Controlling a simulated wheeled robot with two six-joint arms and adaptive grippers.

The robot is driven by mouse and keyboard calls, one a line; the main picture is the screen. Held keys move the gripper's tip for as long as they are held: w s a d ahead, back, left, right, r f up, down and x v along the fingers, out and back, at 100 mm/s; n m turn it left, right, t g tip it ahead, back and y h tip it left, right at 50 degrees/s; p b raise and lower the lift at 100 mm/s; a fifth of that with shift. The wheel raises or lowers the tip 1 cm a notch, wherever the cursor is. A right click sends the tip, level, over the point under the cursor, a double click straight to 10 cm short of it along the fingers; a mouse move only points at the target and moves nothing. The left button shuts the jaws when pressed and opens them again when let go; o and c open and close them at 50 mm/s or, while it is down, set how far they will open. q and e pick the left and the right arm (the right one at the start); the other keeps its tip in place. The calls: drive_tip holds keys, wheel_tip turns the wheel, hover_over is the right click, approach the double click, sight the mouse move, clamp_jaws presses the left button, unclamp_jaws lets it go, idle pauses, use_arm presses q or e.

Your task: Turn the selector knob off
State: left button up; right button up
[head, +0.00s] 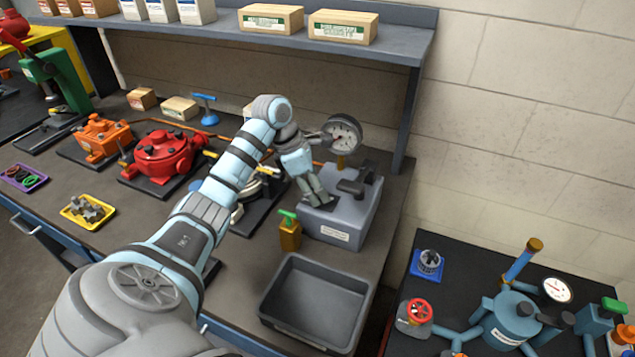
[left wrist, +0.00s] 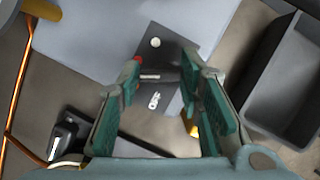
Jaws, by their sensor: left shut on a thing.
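The grey control box (head: 345,218) stands on the bench, with a dark panel plate that also shows in the left wrist view (left wrist: 178,40). The plate carries a white round mark and white lettering that seems to read OFF. My left gripper (head: 318,199) reaches down onto this plate. In the left wrist view my left gripper (left wrist: 160,72) has its green-padded fingers on both sides of the selector knob (left wrist: 149,77), a small grey bar, and is shut on it. A small red spot shows by the left fingertip. In the head view the gripper hides the knob. My right gripper is out of view.
A red motor (head: 165,155) sits left. A shelf (head: 400,50) hangs above.

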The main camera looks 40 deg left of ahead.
use_arm(q)
drive_tip(key=n+y, duration=0.1)
drive_tip(key=n, duration=0.2)
drive_tip(key=n+t+y+p, duration=0.1)
drive_tip(key=n, duration=0.2)
drive_tip(key=shift+s, duration=0.15)
drive_tip(key=n, duration=0.2)
drive_tip(key=n+y+p, duration=0.1)
drive_tip(key=shift+d+n+y, duration=0.15)
drive_tip(key=shift+n+y, duration=0.15)
drive_tip(key=shift+n, duration=0.1)
drive_tip(key=shift+s+n+y+p, duration=0.1)
drive_tip(key=shift+n+y+p, duration=0.3)
drive_tip(key=shift+n, duration=1)
drive_tip(key=shift+f, duration=0.1)
drive_tip(key=o, duration=1.2)
drive_tip(key=shift+s, duration=0.1)
drive_tip(key=shift+c, duration=0.2)
